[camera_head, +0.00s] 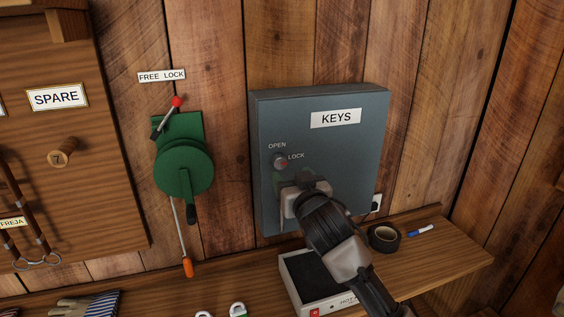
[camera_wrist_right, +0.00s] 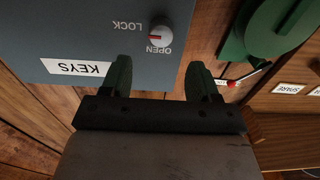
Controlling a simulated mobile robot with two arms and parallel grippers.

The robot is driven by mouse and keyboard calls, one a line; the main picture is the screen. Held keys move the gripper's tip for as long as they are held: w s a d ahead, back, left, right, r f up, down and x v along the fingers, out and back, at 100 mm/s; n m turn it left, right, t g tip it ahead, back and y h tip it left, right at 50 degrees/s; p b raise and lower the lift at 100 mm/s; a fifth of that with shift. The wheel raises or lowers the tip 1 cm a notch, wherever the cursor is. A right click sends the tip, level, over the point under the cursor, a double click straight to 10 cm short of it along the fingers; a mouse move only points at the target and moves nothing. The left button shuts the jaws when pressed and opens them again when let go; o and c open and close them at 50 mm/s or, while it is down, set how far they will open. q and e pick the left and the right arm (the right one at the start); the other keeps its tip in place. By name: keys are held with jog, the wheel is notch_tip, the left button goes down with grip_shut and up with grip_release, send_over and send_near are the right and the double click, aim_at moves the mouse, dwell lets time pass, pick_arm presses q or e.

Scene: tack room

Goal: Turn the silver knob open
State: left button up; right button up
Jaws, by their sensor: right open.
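The silver knob (camera_head: 281,161) is a small round knob with a red mark, on the front of the grey KEYS box (camera_head: 345,150). OPEN is printed above it and LOCK to its right; the red mark appears to point towards LOCK. The knob also shows in the right wrist view (camera_wrist_right: 160,36), where the picture is upside down. My right gripper (camera_wrist_right: 158,72) is open and empty, its green fingers spread wide, short of the knob. In the head view my right gripper (camera_head: 292,175) is just below the knob. My left gripper is out of view.
A green winch (camera_head: 184,168) with a red-tipped lever (camera_head: 176,103) hangs left of the box. The wall between winch and box is clear.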

aim_at(281, 163)
jog(key=p+x, duration=0.1)
jog(key=x, duration=0.6)
jog(key=shift+w+a, duration=0.15)
jog(key=shift+w, duration=0.05)
jog(key=c, duration=0.9)
